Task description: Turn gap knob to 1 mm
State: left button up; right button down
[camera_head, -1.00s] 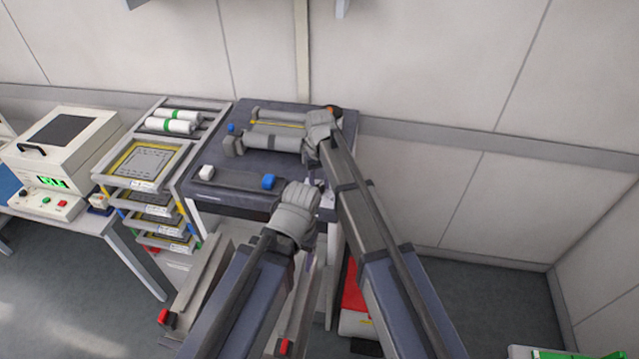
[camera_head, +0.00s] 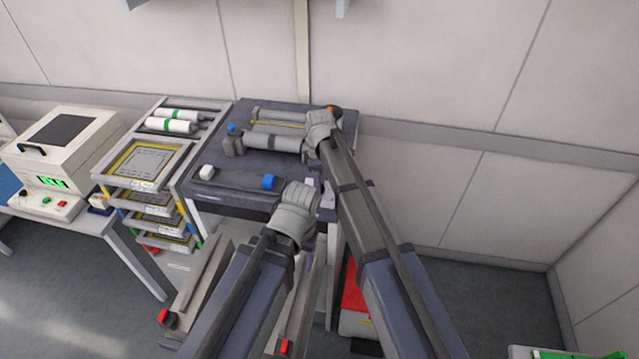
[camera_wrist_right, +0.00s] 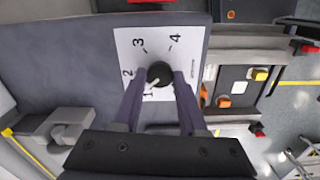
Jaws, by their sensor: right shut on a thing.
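The gap knob (camera_wrist_right: 159,74) is black with a white pointer, on a white dial plate (camera_wrist_right: 127,45) numbered 1 to 4 in the right wrist view. The pointer slants down and left, near the 1. The 1 is partly covered. My right gripper (camera_wrist_right: 158,80) is shut on the knob, one dark finger on each side. In the head view its wrist (camera_head: 320,128) is over the far right part of the dark table, and its fingers and the knob are hidden. My left gripper (camera_head: 296,207) is above the table's front edge; its fingertips are not clear.
The dark table (camera_head: 225,190) carries grey rollers (camera_head: 270,143) and blue and white knobs. A rack of trays (camera_head: 140,163) and a cream machine (camera_head: 62,145) stand to the left. Open floor lies at right.

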jog(key=n, duration=0.4)
jog(key=shift+n, duration=0.4)
dwell(0.4)
jog(key=shift+c, duration=2.2)
grip_release()
jog(key=shift+r, duration=0.15)
notch_tip(320, 180, up, 8)
jog(key=p, duration=0.8)
jog(key=shift+f, duration=0.25)
